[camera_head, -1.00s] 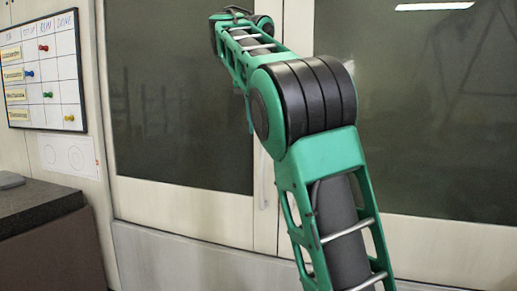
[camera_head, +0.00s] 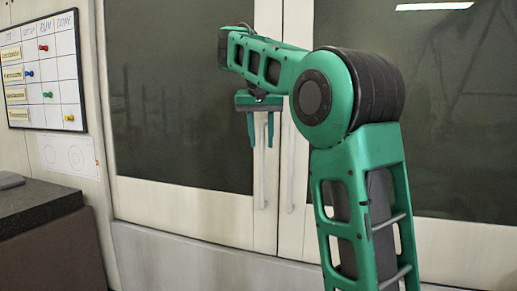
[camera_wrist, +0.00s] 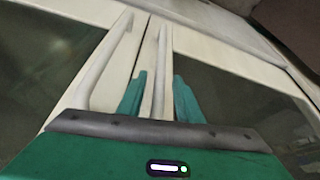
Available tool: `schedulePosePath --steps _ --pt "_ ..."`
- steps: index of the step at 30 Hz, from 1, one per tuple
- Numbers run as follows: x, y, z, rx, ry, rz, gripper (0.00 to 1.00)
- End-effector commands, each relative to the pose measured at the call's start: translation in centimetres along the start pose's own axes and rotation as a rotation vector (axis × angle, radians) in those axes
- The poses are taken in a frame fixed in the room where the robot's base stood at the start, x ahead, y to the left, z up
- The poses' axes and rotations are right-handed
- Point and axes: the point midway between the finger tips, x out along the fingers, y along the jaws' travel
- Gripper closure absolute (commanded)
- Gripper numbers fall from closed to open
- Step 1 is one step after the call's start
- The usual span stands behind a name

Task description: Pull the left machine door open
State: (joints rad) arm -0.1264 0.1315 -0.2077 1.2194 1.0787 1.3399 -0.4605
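The left machine door (camera_head: 180,205) is shut, a pale frame around a dark glass pane. Its vertical bar handle (camera_head: 263,170) is by the centre seam. My gripper (camera_head: 260,143) points down, with its two fingers apart at the handle's upper part. In the wrist view, which appears turned about, the left door's handle (camera_wrist: 161,75) runs between the open fingers of my gripper (camera_wrist: 160,92). There is a gap on both sides of the bar. Whether the fingertips reach around it in depth is unclear.
The right door (camera_head: 450,235) is shut, with its handle (camera_head: 290,170) close beside the left one. A dark counter (camera_head: 45,220) stands at the lower left. A whiteboard (camera_head: 42,70) with coloured pins hangs above it.

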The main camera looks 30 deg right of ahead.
Motion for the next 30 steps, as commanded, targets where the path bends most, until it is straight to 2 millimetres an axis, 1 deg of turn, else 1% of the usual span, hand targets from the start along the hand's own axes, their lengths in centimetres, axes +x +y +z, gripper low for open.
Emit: schedulePosePath --steps 3,12,26,27,30 --pt "0.9 0.2 -0.1 0.000 -0.003 0.004 0.68" --pt "2.3 0.1 -0.1 0.000 -0.002 0.003 0.68" --pt "2.6 -0.1 0.0 -0.002 -0.001 0.000 0.68" --pt "2.6 -0.1 0.0 -0.002 -0.001 0.000 0.77" --pt "2.6 -0.1 0.0 -0.002 -0.001 0.000 1.00"
